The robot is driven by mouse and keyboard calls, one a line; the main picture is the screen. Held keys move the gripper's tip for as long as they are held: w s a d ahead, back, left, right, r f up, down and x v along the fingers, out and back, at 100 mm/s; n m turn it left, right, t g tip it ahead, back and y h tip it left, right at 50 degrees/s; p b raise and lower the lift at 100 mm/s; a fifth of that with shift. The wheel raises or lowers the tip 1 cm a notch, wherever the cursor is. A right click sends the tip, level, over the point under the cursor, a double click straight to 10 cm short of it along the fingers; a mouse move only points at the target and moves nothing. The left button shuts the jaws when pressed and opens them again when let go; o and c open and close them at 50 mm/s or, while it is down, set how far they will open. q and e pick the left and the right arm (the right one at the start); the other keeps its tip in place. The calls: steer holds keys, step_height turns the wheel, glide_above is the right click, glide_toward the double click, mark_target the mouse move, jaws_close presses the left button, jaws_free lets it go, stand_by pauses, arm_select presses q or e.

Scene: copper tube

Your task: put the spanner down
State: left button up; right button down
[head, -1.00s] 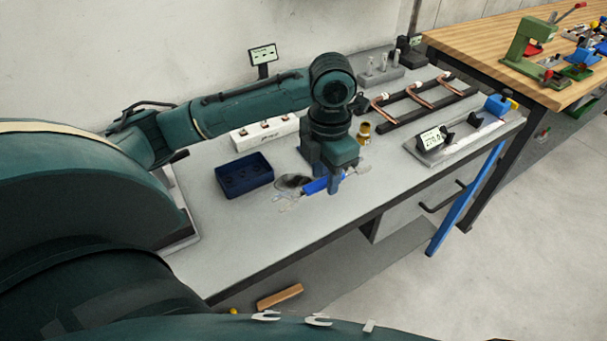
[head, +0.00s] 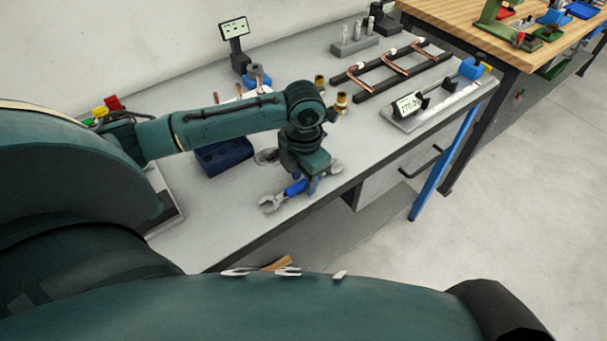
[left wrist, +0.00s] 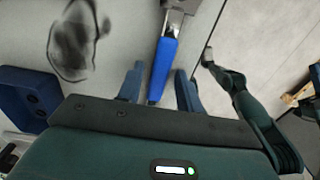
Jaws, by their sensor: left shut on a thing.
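The spanner (head: 295,188) has a blue handle and bright metal ends. It lies across the jaws of my left gripper (head: 312,185), near the front edge of the grey bench (head: 215,220) in the head view. One open end points to the lower left, the other to the upper right. In the left wrist view the blue handle (left wrist: 161,68) runs between the two fingers of my left gripper (left wrist: 158,90), which is shut on it. Whether the spanner touches the bench top I cannot tell. My right gripper is not in view.
A dark blue tray (head: 224,157) stands left of the gripper, with a dark round patch (head: 266,156) between them. Bare bench lies left of the spanner.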

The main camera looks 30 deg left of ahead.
mark_target(304, 182)
arm_select(q)
steer(key=o, duration=1.1)
steer(key=shift+f, duration=0.15)
step_height(304, 182, up, 12)
steer(key=shift+r+b, duration=0.25)
steer(key=shift+b, duration=0.2)
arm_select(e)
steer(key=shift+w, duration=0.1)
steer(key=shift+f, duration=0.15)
